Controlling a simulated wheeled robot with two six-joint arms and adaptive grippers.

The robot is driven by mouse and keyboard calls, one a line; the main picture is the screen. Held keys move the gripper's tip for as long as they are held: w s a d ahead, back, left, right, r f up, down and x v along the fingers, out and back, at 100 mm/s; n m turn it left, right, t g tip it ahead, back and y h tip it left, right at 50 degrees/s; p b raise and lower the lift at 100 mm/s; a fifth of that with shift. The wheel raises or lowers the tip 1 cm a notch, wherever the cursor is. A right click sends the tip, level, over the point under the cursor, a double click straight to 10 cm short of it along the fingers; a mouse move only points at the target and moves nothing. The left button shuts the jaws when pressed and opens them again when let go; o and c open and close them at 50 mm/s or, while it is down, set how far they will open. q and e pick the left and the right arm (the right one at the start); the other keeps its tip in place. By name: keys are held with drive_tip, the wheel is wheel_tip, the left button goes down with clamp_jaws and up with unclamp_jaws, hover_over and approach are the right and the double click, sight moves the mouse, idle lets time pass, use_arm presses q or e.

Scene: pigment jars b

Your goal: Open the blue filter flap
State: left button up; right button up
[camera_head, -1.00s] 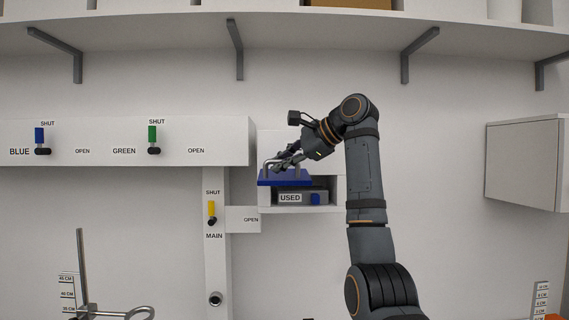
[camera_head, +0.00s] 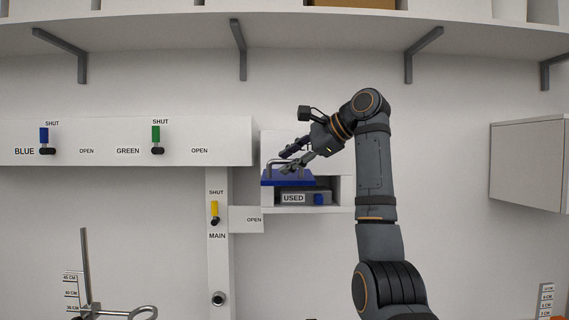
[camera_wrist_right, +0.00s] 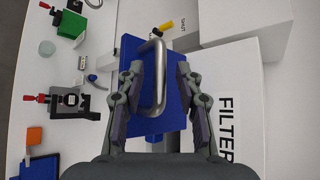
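The blue filter flap (camera_head: 291,182) juts out from the white filter box like a shelf, with the front below it uncovered. Its metal bar handle stands on its upper face. Inside the box is a grey cartridge (camera_head: 293,198) marked USED with a blue knob. My right gripper (camera_head: 283,163) is at the handle with its fingers spread. In the right wrist view, the open fingers (camera_wrist_right: 159,66) lie on either side of the handle (camera_wrist_right: 157,80), with gaps between. The blue flap (camera_wrist_right: 169,48) fills the space behind them. My left gripper is not in view.
Blue (camera_head: 44,136), green (camera_head: 156,134) and yellow (camera_head: 214,210) valve levers stand at the SHUT marks, left of the filter box. A shelf (camera_head: 300,34) with brackets runs above. A wall cabinet (camera_head: 528,165) is at right. The wall between is clear.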

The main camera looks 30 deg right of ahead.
drive_tip(key=v, duration=0.5)
drive_tip(key=shift+s+d+r, duration=0.1)
drive_tip(key=shift+s+r, duration=0.05)
drive_tip(key=shift+s, duration=0.2)
drive_tip(key=shift+w, duration=0.1)
